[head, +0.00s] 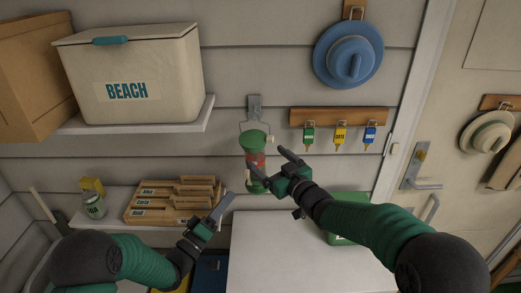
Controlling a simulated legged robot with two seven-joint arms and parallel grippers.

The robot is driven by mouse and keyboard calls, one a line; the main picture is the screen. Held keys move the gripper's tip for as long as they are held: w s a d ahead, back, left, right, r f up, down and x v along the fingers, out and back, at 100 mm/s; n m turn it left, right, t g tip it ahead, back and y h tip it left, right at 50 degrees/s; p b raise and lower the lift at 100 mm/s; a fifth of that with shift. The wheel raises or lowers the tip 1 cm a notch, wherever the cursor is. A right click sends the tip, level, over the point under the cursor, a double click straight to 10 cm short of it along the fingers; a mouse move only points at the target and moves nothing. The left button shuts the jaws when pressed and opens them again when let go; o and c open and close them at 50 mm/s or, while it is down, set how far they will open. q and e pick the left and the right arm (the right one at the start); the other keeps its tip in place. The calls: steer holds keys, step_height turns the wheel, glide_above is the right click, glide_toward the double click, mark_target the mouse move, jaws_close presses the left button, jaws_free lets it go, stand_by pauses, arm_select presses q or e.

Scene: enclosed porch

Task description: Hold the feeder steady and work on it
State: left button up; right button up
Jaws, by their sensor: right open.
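The feeder (255,143) hangs from a metal wall bracket (254,104) by a wire handle. It has a green lid, a clear body with red contents and a green base, and looks upright. My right gripper (272,166) is open in front of the feeder's lower right side, its fingers spread. One finger overlaps the base in the picture; I cannot tell whether it touches. My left gripper (226,200) is below and left of the feeder, apart from it, its fingers pointing up and right. How far its jaws are open is unclear.
A shelf at upper left bears a BEACH cooler (135,80) and a cardboard box (35,70). A lower shelf has a wooden organiser (172,203) and a jar (95,207). Keys hang on a rack (340,116) right of the feeder. A white tabletop (290,255) and green box (343,235) are below.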

mark_target(264, 152)
steer(key=x, duration=0.4)
steer(key=d+x, duration=0.1)
steer(key=x, duration=0.2)
steer(key=shift+w, duration=0.25)
steer(key=a, duration=0.2)
steer(key=shift+a, duration=0.3)
steer(key=c, duration=0.6)
steer(key=shift+a, duration=0.2)
steer(key=c, duration=0.3)
steer(key=shift+c, duration=1.1)
steer(key=shift+d, duration=0.65)
steer(key=c, duration=0.5)
steer(key=o, duration=1.5)
steer(key=shift+d, duration=0.4)
steer(key=shift+c, duration=0.2)
steer(key=shift+o, duration=2.1)
steer(key=shift+a, duration=0.25)
steer(key=shift+c, duration=1.1)
steer(key=shift+a, duration=0.3)
steer(key=c, duration=1.4)
arm_select(q)
steer(key=shift+a, duration=0.35)
arm_select(e)
steer(key=shift+o, duration=0.2)
steer(key=shift+d, duration=0.1)
